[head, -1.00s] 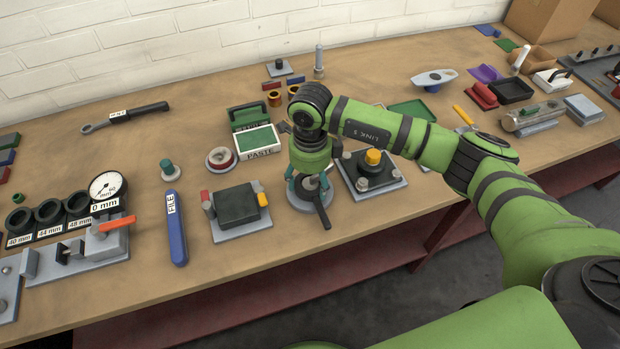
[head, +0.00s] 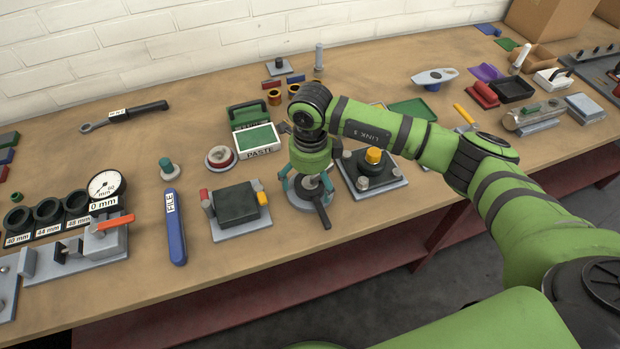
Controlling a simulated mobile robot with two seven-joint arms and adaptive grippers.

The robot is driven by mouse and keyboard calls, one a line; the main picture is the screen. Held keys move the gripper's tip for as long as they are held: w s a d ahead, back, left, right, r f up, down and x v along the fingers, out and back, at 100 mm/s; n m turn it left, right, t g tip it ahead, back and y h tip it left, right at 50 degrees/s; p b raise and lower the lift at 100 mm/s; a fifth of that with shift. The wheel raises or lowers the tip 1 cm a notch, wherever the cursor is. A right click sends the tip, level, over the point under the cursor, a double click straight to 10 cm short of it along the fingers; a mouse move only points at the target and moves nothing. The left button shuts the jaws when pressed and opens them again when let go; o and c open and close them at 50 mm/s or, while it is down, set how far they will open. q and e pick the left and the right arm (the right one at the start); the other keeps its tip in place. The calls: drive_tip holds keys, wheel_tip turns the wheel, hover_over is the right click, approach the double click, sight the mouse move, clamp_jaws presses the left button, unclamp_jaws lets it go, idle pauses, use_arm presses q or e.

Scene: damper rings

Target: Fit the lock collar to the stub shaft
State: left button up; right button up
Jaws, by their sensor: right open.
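My right gripper (head: 307,190) points down over a round grey base (head: 296,203) near the middle of the bench. Its teal fingers are open and stand on either side of a metal piece on that base, which looks like the stub shaft. A dark bar or lever (head: 322,213) sticks out toward the front from between the fingers. It may belong to the lock collar, but the gripper hides most of it, and I cannot tell whether the collar sits around the shaft. My left gripper is not in view.
A dark block on a grey plate (head: 257,230) stands just left of the gripper. A plate with a yellow knob (head: 373,156) stands close right. A blue file (head: 175,228), dark rings (head: 47,210) and a dial gauge (head: 105,185) lie left. Bare bench lies in front.

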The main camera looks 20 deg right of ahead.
wheel_tip(320, 180, up, 12)
idle(0.4)
idle(0.7)
